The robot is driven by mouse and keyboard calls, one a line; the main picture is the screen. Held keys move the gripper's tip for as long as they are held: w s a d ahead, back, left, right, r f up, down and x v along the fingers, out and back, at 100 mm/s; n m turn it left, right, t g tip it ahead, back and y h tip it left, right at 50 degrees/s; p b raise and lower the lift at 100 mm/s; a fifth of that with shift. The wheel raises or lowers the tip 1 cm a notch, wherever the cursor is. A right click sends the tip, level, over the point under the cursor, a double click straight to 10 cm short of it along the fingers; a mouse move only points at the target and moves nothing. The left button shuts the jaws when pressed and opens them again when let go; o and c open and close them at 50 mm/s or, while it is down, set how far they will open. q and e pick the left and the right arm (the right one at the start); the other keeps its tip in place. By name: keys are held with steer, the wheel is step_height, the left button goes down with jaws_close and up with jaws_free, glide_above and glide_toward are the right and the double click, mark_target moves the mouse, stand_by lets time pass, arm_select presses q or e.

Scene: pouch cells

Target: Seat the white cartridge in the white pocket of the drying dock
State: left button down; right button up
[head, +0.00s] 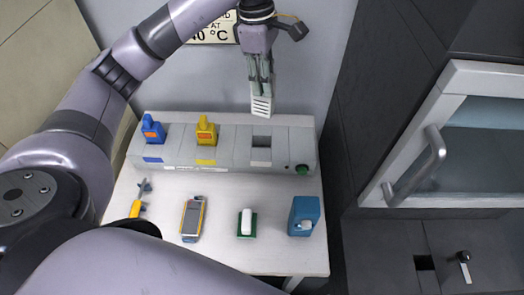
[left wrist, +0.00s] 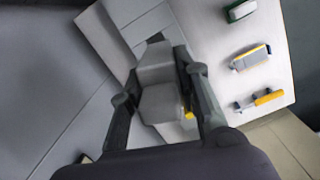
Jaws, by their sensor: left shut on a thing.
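My left gripper (head: 261,82) is shut on the white cartridge (head: 262,105) and holds it above the drying dock, apart from it. In the left wrist view the cartridge (left wrist: 160,98) sits between the two fingers. The grey dock (head: 225,160) stands at the back of the table. Its white pocket (head: 262,141) is a dark, empty opening right of the yellow cartridge (head: 206,132), nearly below the held cartridge. A blue cartridge (head: 152,131) stands upright in the left part of the dock. My right gripper is in neither view.
On the white table (head: 270,256) lie an orange-handled tool (head: 137,203), a yellow-grey meter (head: 193,219), a green-and-white block (head: 246,223) and a blue box (head: 303,216). A cabinet with a handle (head: 417,170) stands at right.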

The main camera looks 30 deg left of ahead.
arm_select(q)
steer(key=n, duration=0.1)
steer(key=w+r+n, duration=0.1)
steer(key=shift+a+n, duration=0.3)
steer(key=shift+a, duration=0.1)
steer(key=shift+w+a+f+n, duration=0.15)
steer(key=shift+w+n, duration=0.05)
steer(key=shift+n, duration=0.1)
steer(key=p, duration=0.3)
glide_toward(263, 129)
steer(key=s+d, duration=0.4)
steer(key=shift+a+f+p, duration=0.1)
steer(key=shift+f+p, duration=0.1)
steer(key=shift+f, duration=0.9)
steer(key=shift+a+f+p, duration=0.15)
steer(key=shift+f+p, duration=0.05)
steer(key=shift+f, duration=0.9)
steer(key=c, duration=1.2)
jaws_free()
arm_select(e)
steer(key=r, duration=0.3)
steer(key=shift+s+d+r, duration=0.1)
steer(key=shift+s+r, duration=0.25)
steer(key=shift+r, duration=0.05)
arm_select(q)
steer(key=shift+r, duration=0.1)
